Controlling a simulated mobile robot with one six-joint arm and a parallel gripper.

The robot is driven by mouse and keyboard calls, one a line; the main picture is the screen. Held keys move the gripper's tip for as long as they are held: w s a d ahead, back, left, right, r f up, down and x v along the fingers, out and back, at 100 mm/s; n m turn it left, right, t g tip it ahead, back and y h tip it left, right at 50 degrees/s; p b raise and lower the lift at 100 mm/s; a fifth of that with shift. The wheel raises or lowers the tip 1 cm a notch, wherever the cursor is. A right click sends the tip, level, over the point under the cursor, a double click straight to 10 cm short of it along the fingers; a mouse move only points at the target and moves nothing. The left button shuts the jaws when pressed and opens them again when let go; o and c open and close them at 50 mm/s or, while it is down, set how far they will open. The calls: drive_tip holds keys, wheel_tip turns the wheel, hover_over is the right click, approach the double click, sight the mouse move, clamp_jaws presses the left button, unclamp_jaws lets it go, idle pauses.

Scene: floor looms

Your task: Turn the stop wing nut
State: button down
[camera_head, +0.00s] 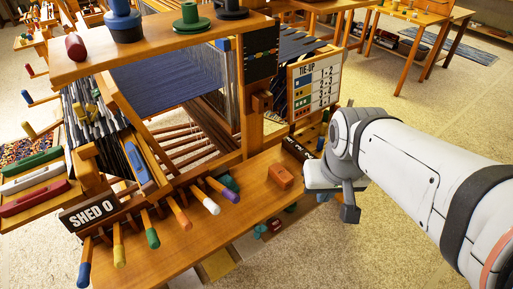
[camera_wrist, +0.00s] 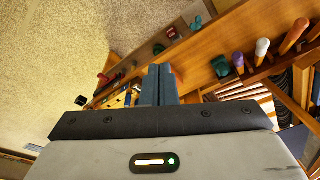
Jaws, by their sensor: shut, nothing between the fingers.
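I cannot pick out the stop wing nut for certain. A small teal piece (camera_head: 228,183) sits on the bench behind the colored pegs, well left of my gripper. It also seems to show in the wrist view (camera_wrist: 220,66), right of the fingers and apart from them. Another green piece (camera_wrist: 196,23) is on a lower wooden rail. Whether either is a wing nut is unclear.
A wooden block (camera_head: 280,176) lies on the bench. The TIE-UP board (camera_head: 314,83) stands behind my gripper. Carpet (camera_head: 400,240) is clear right of the bench.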

drive_tip(key=w+a+f+n+g+b, duration=0.2)
drive_tip(key=w+a+f+n+b, duration=0.3)
drive_tip(key=w+f+n+b, duration=0.4)
drive_tip(key=n+g+b, duration=0.1)
drive_tip(key=n+b, duration=0.6)
drive_tip(key=n, duration=0.9)
hover_over(259, 231)
wheel_tip(259, 231, down, 14)
drive_tip(key=shift+y, duration=0.4)
drive_tip(key=f, duration=0.3)
drive_tip(key=a+f+b, duration=0.1)
drive_tip(key=f, duration=0.2)
drive_tip(key=s+f+b, duration=0.1)
drive_tip(key=f, duration=0.2)
drive_tip(key=shift+s+a+f, duration=0.1)
drive_tip(key=shift+a+f, duration=0.05)
drive_tip(key=shift+a, duration=0.05)
drive_tip(key=shift+w+d+f+b, duration=0.25)
drive_tip(key=shift+d+f, duration=0.1)
drive_tip(key=shift+f, duration=0.15)
drive_tip(key=shift+w+d+f+b, duration=0.2)
drive_tip(key=shift+d+f, duration=0.1)
drive_tip(key=shift+f, duration=0.2)
drive_tip(key=shift+w+d+f, duration=0.3)
drive_tip(key=shift+d+f, duration=0.1)
drive_tip(key=shift+f, duration=0.05)
drive_tip(key=shift+a, duration=0.15)
